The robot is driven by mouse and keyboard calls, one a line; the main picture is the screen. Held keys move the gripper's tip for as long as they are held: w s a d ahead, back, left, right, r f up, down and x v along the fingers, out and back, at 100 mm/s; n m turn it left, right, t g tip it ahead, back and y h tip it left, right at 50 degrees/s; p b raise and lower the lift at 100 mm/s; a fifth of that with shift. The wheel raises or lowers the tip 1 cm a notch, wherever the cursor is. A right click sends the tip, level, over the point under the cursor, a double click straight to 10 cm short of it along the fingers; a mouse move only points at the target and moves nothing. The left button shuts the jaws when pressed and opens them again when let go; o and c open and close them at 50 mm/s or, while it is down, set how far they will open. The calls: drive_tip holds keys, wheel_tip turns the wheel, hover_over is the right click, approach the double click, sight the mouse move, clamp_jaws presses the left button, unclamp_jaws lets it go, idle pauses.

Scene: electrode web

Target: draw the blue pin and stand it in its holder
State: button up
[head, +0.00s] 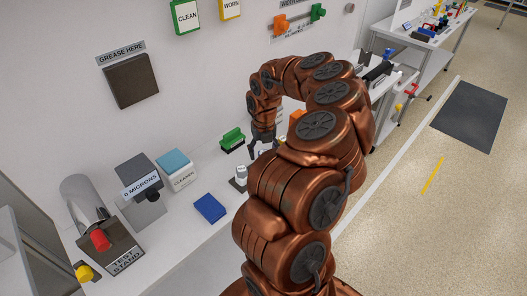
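My copper-coloured arm reaches over the white bench, and my dark gripper (262,143) points down above its back part, near the wall. The gripper is small in the head view, and I cannot tell whether it is open or holds anything. I cannot make out a blue pin or its holder. A flat blue block (210,208) lies on the bench to the left of my arm. A small white-and-grey piece (240,176) stands just below the gripper in the picture. My arm hides much of the bench to the right.
A green-handled piece (232,139) sits left of the gripper. Farther left are a cleaner box (179,177) with a blue top, a grey "0 microns" gauge (140,187) and a test stand (118,255). A second bench (410,35) stands at the upper right.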

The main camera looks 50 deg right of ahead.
wheel_tip(320, 180, up, 12)
idle(0.7)
idle(0.9)
